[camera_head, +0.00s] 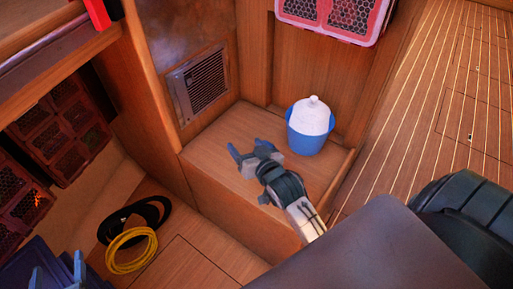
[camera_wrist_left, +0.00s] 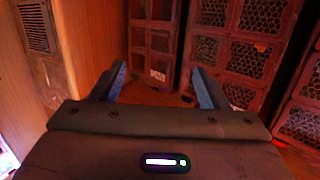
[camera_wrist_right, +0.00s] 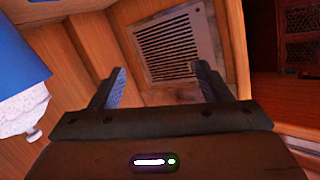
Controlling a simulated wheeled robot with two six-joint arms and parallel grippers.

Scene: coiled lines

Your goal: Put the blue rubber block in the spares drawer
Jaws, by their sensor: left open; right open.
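I cannot make out the blue rubber block in any view. No drawer can be clearly identified as the spares drawer. My right gripper (camera_head: 248,147) is open and empty above the wooden bench, left of a blue and white lidded container. In the right wrist view its fingers (camera_wrist_right: 161,76) point toward a wall vent. My left gripper (camera_head: 57,270) is at the lower left edge of the head view, mostly cut off. In the left wrist view its open, empty fingers (camera_wrist_left: 159,82) face reddish mesh-fronted panels (camera_wrist_left: 216,50).
Black (camera_head: 140,213) and yellow (camera_head: 131,251) coiled lines lie at lower left. A pink-framed mesh crate (camera_head: 328,15) is at the top. Plank floor at right is clear.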

